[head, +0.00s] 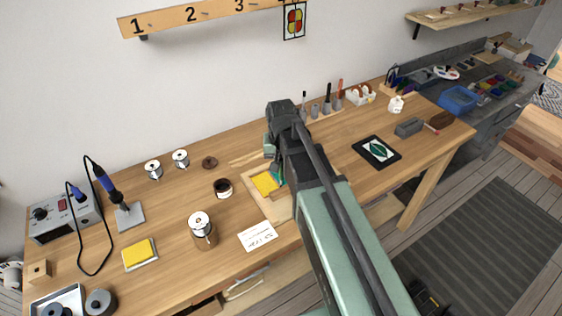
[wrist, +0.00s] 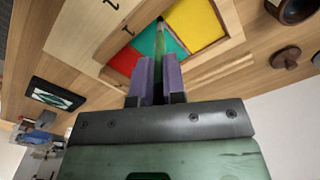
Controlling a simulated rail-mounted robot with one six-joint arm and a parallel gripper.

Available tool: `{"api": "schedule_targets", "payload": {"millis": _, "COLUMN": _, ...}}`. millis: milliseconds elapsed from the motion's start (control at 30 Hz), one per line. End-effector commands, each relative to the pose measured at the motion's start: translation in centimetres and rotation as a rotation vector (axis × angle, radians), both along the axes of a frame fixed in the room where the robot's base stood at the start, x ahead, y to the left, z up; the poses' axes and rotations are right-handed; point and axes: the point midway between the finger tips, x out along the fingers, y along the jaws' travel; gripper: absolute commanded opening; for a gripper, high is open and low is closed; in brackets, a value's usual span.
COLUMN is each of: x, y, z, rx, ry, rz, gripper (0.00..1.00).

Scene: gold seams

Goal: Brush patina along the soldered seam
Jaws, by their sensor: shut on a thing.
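My gripper (wrist: 158,72) is shut on a slim, dark green-handled tool, seemingly the brush (wrist: 159,48). The brush points at the panel, its tip over the teal area near the yellow piece's edge. I cannot tell whether the tip touches the seam.
A soldering iron (head: 106,181) is at the left. A dark tablet-like board (head: 376,151) lies right of my arm. Bench between is mostly clear.

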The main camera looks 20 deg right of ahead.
Motion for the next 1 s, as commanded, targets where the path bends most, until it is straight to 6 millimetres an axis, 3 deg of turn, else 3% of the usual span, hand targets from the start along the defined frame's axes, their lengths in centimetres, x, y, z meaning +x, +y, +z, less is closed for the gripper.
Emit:
{"api": "schedule_targets", "payload": {"millis": 267, "x": 0.0, "y": 0.0, "z": 0.0, "rx": 0.0, "ry": 0.001, "rz": 0.0, "gripper": 0.0}}
{"api": "schedule_targets", "payload": {"millis": 1000, "x": 2.3, "y": 0.6, "z": 0.0, "rx": 0.0, "ry": 0.0, "rz": 0.001, "gripper": 0.0}}
